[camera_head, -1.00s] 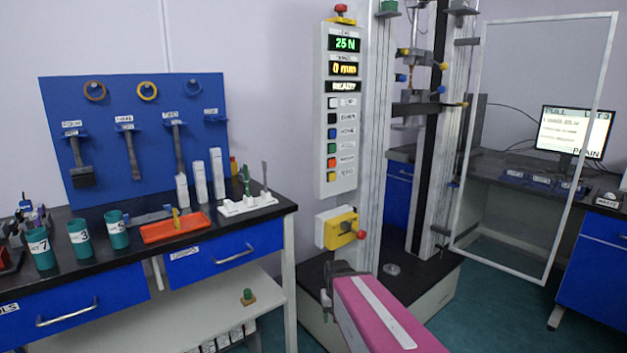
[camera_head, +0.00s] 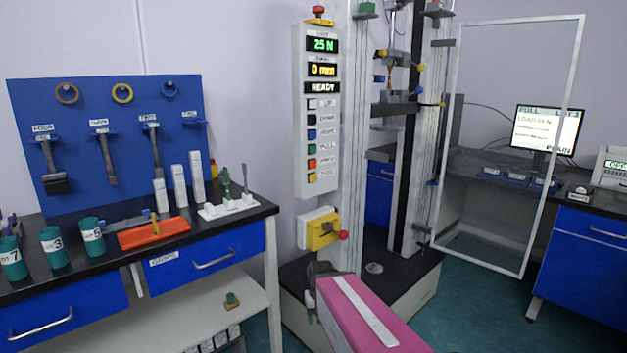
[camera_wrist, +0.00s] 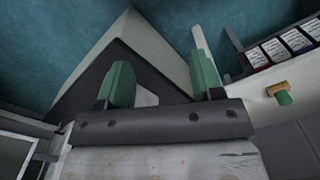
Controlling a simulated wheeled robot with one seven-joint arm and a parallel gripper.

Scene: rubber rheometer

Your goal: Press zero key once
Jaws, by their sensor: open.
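The zero key is the small yellow key (camera_head: 312,178) at the bottom of the key column on the tall white control panel (camera_head: 331,150). Its label is too small to read clearly now. The panel's displays show 25 N, 0 mm and READY. My gripper (camera_wrist: 163,82) is open and empty in the wrist view, with two green fingertips apart, over the dark machine base and the floor. In the head view my gripper's end is mostly hidden by my pink arm, low in front of the machine and well below the panel. Nothing touches the key.
A yellow box with a red knob (camera_head: 322,232) sits below the panel. A red button (camera_head: 318,12) tops it. The test frame and a clear framed guard (camera_head: 524,150) stand to the right. A bench with cups, an orange tray (camera_head: 153,234) and a blue tool board is left.

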